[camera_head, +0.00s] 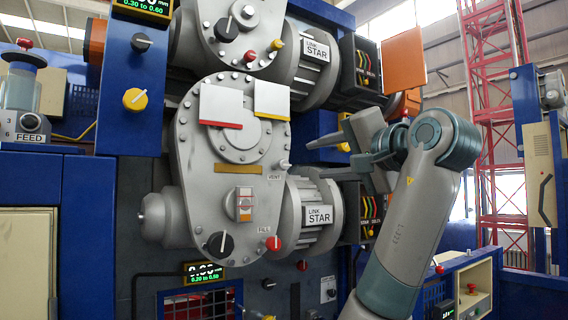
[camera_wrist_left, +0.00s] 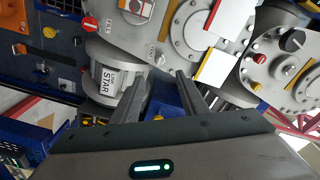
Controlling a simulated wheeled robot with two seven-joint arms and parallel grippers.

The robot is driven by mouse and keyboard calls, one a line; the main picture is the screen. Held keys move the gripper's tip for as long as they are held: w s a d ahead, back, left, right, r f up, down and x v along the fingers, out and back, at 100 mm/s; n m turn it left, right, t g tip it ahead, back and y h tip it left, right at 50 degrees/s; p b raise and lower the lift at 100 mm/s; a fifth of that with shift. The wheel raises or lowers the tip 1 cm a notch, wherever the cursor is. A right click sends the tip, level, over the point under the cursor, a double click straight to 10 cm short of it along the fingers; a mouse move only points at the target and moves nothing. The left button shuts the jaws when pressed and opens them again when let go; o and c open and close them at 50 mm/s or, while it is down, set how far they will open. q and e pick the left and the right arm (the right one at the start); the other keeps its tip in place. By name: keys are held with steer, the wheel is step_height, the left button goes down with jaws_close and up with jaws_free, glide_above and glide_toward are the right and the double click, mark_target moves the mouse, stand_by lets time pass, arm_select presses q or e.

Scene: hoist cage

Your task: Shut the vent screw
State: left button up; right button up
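The vent screw (camera_head: 284,164) is a small grey knob by the "VENT" label (camera_head: 275,177), on the right edge of the grey gear housing (camera_head: 200,140). I cannot tell how far it is turned. My left gripper (camera_head: 318,158) is just right of the screw in the head view, apart from it, with its fingers pointing left. In the left wrist view the two fingers (camera_wrist_left: 160,80) are spread with nothing between them, and the housing lies beyond. My right gripper is not in view.
A red fill knob (camera_head: 274,243) and a black knob (camera_head: 220,244) are lower on the housing. The "LINK STAR" motor (camera_head: 318,214) sits just below my left gripper, another (camera_head: 316,50) above. An orange panel (camera_head: 404,60) hangs above my wrist.

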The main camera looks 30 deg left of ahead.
mark_target(286, 165)
arm_select(q)
steer(key=p+x, duration=0.8)
steer(key=x, duration=0.7)
steer(key=shift+w+a, duration=0.3)
steer(key=shift+a, duration=0.15)
steer(key=shift+f, duration=0.1)
jaws_close()
